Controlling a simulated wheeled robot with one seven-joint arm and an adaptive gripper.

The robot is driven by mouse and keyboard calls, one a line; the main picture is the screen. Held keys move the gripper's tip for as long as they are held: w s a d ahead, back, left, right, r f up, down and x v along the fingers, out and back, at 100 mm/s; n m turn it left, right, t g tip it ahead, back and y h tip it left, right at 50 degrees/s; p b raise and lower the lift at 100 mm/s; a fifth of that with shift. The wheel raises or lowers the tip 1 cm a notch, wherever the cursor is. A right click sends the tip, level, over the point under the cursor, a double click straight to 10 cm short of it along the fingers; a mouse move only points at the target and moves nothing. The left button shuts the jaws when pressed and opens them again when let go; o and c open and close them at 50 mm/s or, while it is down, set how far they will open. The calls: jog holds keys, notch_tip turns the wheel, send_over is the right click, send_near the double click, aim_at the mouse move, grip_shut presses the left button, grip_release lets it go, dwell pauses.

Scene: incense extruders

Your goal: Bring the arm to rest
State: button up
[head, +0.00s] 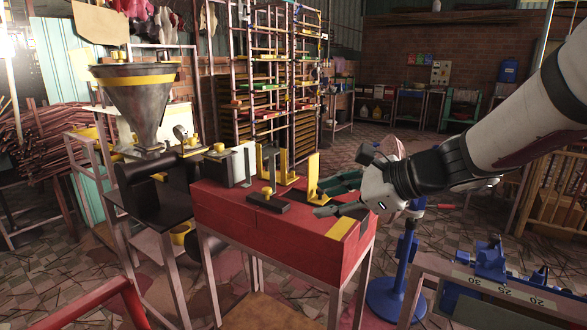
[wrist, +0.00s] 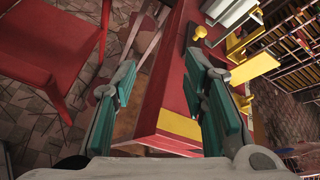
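My gripper (head: 330,196) is at the right end of my arm's reach over the red bench (head: 295,238) in the head view, pointing left. In the wrist view my gripper (wrist: 163,68) has its two teal-padded fingers wide apart with nothing held between them. The red bench (wrist: 160,92) and a yellow patch (wrist: 180,126) at its end show in the gap beyond the fingers. A yellow upright plate (head: 313,176) stands close to the fingertips in the head view; I cannot tell whether they touch.
A dark clamp with a yellow knob (head: 267,199) and another yellow bracket (head: 284,166) stand on the bench. A metal hopper (head: 140,103) is at left. A blue stand (head: 401,270) and a blue-fitted table (head: 490,292) are at right. Open floor lies behind.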

jog(key=s+a+f+n+g+h, duration=0.1)
jog(key=s+n+g+h, duration=0.15)
jog(key=s+n, duration=0.6)
jog(key=s+f+n+g+h, duration=0.1)
jog(key=s+n+g, duration=0.2)
jog(key=s, duration=1)
jog(key=s+d+f+n+g+h, duration=0.1)
jog(key=s+d+f+n+h, duration=0.15)
jog(key=s+d+n, duration=0.35)
jog(key=s+d+f+n+h, duration=0.1)
jog(key=s+d+n+h, duration=0.15)
jog(key=s+d, duration=0.4)
notch_tip(320, 180, up, 22)
jog(key=s+a+t+h+p, duration=0.1)
jog(key=t+p, duration=0.2)
jog(key=p, duration=1.7)
jog(key=shift+s+a+f, duration=0.15)
jog(key=shift+s+f, duration=0.05)
jog(key=shift+c, duration=0.6)
